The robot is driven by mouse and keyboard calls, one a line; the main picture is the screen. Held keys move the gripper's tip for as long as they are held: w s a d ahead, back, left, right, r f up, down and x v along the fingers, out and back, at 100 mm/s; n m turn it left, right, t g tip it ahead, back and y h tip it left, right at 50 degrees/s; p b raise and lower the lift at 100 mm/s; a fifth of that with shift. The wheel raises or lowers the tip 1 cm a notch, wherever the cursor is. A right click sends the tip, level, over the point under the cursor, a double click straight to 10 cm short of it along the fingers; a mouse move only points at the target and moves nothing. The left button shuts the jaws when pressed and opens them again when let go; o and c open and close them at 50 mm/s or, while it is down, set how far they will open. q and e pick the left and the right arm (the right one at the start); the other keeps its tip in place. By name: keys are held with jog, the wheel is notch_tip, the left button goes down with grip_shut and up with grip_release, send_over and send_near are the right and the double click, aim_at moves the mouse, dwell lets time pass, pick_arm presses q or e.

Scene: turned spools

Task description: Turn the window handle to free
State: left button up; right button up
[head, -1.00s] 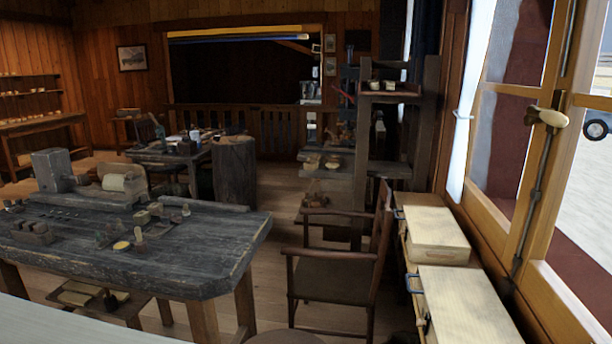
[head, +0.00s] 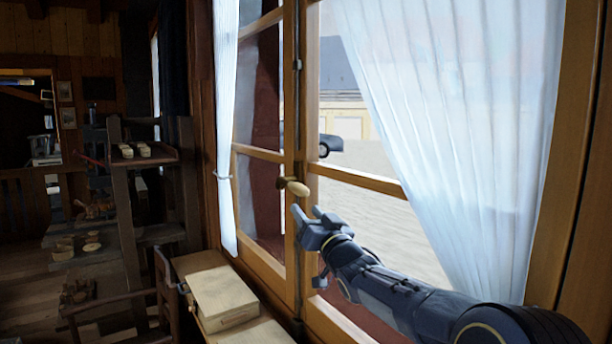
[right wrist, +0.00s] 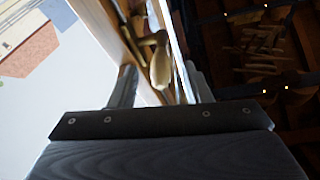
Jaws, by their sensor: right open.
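The window handle (head: 298,188) is a cream, egg-shaped grip on a dark metal mount, on the upright where the two window sashes meet. In the head view the grip points right, tilted slightly down. My right gripper (head: 308,212) is open and empty, its two fingertips just below the handle. In the right wrist view the handle (right wrist: 160,68) shows between the two fingers; I cannot tell whether they touch it. My left gripper is not in view.
The wooden window frame (head: 350,178) has a white curtain (head: 440,130) at right and another (head: 226,130) at left. Pale wooden boxes (head: 222,297) lie on the bench below the window. A chair (head: 165,290) and shelf (head: 125,205) stand to the left.

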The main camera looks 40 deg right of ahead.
aim_at(296, 188)
jog(key=shift+n+t+y, duration=0.3)
jog(key=shift+n+t, duration=0.1)
jog(key=shift+t, duration=0.2)
jog(key=p+x, duration=0.1)
jog(key=x, duration=0.1)
jog(key=r+p+x, duration=0.1)
jog(key=x, duration=0.2)
jog(key=p+x, duration=0.1)
jog(key=x, duration=0.1)
jog(key=shift+s+d+r+p, duration=0.15)
jog(key=shift+d+r+p, duration=0.15)
jog(key=shift+d+r, duration=0.05)
jog(key=shift+w+d+r, duration=0.15)
jog(key=shift+w, duration=0.5)
grip_shut()
